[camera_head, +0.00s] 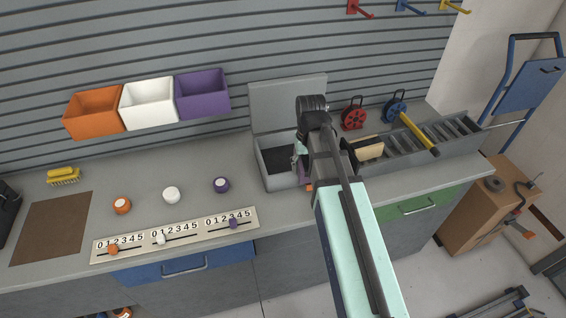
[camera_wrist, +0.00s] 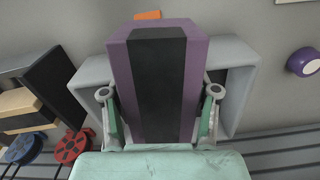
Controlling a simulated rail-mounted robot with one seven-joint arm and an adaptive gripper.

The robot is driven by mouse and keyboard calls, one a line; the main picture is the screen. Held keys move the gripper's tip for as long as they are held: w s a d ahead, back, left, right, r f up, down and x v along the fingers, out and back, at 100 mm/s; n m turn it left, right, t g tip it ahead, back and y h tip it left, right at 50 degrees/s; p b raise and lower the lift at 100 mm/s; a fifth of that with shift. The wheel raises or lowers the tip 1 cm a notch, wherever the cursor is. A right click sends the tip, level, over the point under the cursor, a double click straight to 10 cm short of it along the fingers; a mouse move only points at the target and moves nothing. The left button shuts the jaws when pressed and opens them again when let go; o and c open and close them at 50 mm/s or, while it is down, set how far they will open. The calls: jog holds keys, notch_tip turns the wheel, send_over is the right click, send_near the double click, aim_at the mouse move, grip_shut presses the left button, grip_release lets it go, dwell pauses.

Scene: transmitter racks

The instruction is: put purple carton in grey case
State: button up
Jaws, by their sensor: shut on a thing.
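The purple carton (camera_wrist: 119,84) with a dark band down its middle fills the centre of the wrist view. My gripper (camera_wrist: 160,115) is shut on it, one finger on each side. In the head view my gripper (camera_head: 303,160) is over the right part of the open grey case (camera_head: 276,184), and my arm hides most of the carton. The case has its lid (camera_head: 287,103) raised at the back. In the wrist view the grey case (camera_wrist: 236,75) shows behind the carton. I cannot tell how deep the carton sits relative to the case rim.
A red reel (camera_head: 353,116), a blue reel (camera_head: 395,109) and a slotted grey rack (camera_head: 405,155) stand right of the case. Orange, white and purple knobs and a numbered slider panel (camera_head: 175,236) lie to the left. Three coloured bins (camera_head: 148,103) hang on the wall.

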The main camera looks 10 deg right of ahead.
jog(key=w+r+n+b, duration=0.1)
jog(key=w+r+b, duration=0.5)
jog(key=w+r, duration=0.65)
jog(key=shift+g, duration=0.5)
jog(key=f+p, duration=0.1)
jog(key=f, duration=0.4)
jog(key=f+p, duration=0.2)
jog(key=f, duration=0.3)
jog(key=s+f+p, duration=0.1)
jog(key=f, duration=0.4)
jog(key=shift+a, duration=0.35)
jog(key=shift+w+f+p, duration=0.1)
jog(key=shift+f+p, duration=0.65)
jog(key=shift+f, duration=1.75)
jog(key=shift+f, duration=0.1)
jog(key=o, duration=1.4)
